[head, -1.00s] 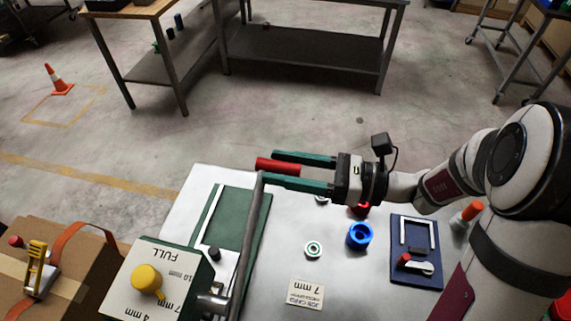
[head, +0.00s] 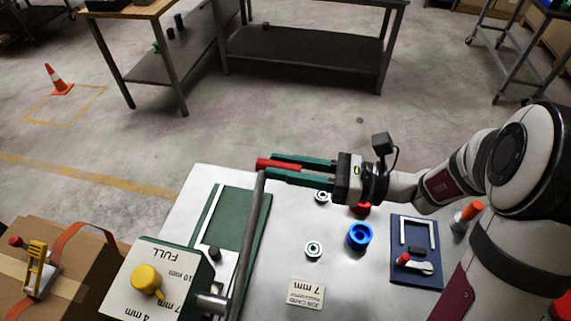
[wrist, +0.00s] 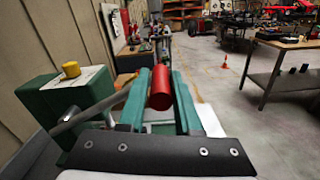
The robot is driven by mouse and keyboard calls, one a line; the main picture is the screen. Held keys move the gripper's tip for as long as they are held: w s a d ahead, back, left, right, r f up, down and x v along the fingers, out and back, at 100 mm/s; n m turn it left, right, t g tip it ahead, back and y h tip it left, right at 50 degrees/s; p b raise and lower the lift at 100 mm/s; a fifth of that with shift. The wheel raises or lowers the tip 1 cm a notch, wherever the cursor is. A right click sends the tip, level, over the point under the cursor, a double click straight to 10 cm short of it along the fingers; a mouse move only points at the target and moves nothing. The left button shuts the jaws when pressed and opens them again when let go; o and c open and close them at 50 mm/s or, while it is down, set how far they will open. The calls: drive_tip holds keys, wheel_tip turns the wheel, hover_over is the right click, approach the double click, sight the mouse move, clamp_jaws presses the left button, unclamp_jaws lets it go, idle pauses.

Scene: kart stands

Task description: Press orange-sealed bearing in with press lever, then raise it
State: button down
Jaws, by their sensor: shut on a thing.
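The press lever (head: 247,240) is a grey bar rising from the press housing (head: 175,262) at the lower left, with a red grip (head: 265,164) at its top end. My gripper (head: 272,168) is shut on the red grip, one green finger on each side. In the wrist view the red grip (wrist: 160,90) lies between the green fingers. Two small ring-shaped bearings with greenish faces lie on the table, one in the middle (head: 313,249) and one under the gripper (head: 322,197). I cannot make out an orange seal on a bearing.
A blue cup (head: 360,236), a red part (head: 361,209) and a dark blue fixture (head: 415,277) stand on the white table right of the lever. A yellow knob (head: 147,279) tops the housing. An orange-capped item (head: 470,211) stands near my arm.

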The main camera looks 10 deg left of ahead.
drive_tip(key=shift+s+f, duration=0.15)
idle(0.5)
wheel_tip(320, 180, down, 8)
drive_tip(key=w+m, duration=0.2)
drive_tip(key=m, duration=0.2)
drive_tip(key=shift+f, duration=0.25)
drive_tip(key=c, duration=0.7)
unclamp_jaws()
drive_tip(key=shift+a, duration=0.1)
drive_tip(key=shift+o, duration=0.2)
drive_tip(key=d, duration=1.6)
drive_tip(key=shift+w+r+m, duration=0.15)
drive_tip(key=shift+w+m, duration=0.1)
drive_tip(key=shift+m, duration=0.15)
drive_tip(key=shift+d, duration=0.1)
